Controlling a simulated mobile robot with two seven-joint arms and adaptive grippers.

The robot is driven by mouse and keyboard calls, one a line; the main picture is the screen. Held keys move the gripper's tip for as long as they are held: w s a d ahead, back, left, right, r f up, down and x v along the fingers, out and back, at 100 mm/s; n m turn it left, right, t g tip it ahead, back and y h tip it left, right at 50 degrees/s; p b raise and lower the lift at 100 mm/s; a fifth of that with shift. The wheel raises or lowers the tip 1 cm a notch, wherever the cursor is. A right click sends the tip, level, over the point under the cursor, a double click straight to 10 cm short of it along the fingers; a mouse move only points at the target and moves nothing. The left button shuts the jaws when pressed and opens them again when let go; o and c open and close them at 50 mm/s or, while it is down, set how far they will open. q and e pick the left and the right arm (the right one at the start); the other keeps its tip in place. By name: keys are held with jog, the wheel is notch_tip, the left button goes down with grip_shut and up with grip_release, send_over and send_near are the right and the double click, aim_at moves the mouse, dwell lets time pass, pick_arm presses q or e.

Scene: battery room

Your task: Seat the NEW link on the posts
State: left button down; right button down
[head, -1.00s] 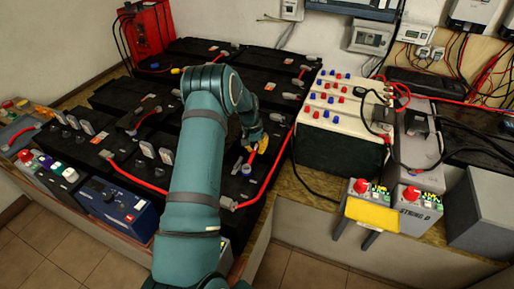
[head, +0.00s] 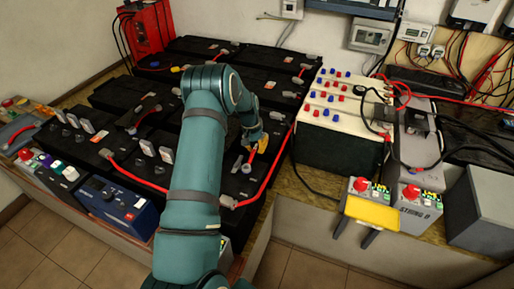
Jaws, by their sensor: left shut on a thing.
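My left gripper (head: 257,146) is at the end of the teal arm, above the black batteries in the middle of the head view. It is shut on a short red link (head: 252,157), which is small and partly hidden by the fingers. I cannot tell whether the link touches the posts. A longer red cable (head: 268,180) runs along the battery's right edge. My right gripper is not in view.
A cream-topped battery (head: 335,105) with red and blue caps stands to the right. A yellow piece (head: 371,213) with dark prongs sits at the front of the grey control boxes. A blue device (head: 116,202) and upright grey tabs on the batteries are to the left.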

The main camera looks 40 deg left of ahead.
pick_arm(q)
jog(key=shift+c, duration=2.1)
grip_release()
jog(key=shift+r+p, duration=2.3)
jog(key=shift+r, duration=1.7)
